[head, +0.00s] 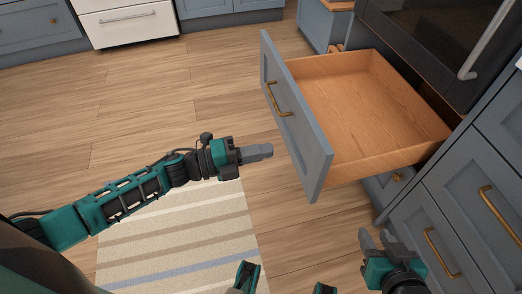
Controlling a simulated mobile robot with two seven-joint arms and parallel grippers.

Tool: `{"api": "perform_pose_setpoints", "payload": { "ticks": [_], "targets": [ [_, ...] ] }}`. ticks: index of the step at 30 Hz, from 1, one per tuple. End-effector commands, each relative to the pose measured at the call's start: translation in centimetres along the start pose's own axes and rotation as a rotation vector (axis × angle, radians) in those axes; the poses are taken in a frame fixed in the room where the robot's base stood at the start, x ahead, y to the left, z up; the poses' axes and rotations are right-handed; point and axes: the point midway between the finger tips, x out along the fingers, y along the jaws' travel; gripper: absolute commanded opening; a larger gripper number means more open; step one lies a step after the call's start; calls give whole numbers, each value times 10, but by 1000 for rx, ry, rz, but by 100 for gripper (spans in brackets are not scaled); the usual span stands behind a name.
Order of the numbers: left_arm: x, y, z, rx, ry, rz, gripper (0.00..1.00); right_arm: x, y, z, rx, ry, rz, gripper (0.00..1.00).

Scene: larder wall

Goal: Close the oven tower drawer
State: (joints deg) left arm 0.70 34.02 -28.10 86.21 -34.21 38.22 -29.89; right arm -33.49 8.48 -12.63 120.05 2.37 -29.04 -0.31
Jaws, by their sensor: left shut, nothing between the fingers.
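The oven tower drawer (345,100) is pulled far out beneath the dark oven (428,40). Its wooden inside is empty. Its blue-grey front panel (308,150) carries a brass handle (276,99) and faces left. My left gripper (268,152) is shut and empty. It points right toward the lower part of the drawer front, with a small gap in the picture. My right gripper (376,238) is below the drawer, near the lower cabinets at the right. Its two grey fingers look spread, with nothing between them.
Blue-grey cabinets with brass handles (440,252) stand at the right. A striped rug (180,245) lies on the wooden floor under my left arm. A white appliance (125,22) and more cabinets line the back. The floor left of the drawer is clear.

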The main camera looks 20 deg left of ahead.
Motion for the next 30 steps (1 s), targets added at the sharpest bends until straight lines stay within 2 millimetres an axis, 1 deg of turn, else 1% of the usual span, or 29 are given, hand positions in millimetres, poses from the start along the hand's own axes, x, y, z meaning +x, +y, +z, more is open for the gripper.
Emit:
{"api": "perform_pose_setpoints", "payload": {
  "ticks": [1,3,9,12,15,18,21,30],
  "targets": [
    [13,0,0,1,0,-5,0,1,0,2,0,0,-1,38],
    [29,0,1,1,-1,-4,0,2,0,4,0,-2,-1,38],
    [70,0,0,-1,-1,-4,0,5,-1,8,1,-6,-4,38],
    [86,0,0,-1,-2,-3,0,6,-1,10,1,-9,-6,38],
    [96,1,0,-1,-2,-2,0,7,-2,12,2,-12,-8,38],
    [103,1,0,-3,-2,-1,0,7,-3,11,4,-14,-10,38],
    [105,0,0,-3,-3,0,0,7,-4,9,6,-10,-11,38],
    [105,0,0,-3,-3,0,0,6,-5,6,8,-1,-11,38]
  ]
}}
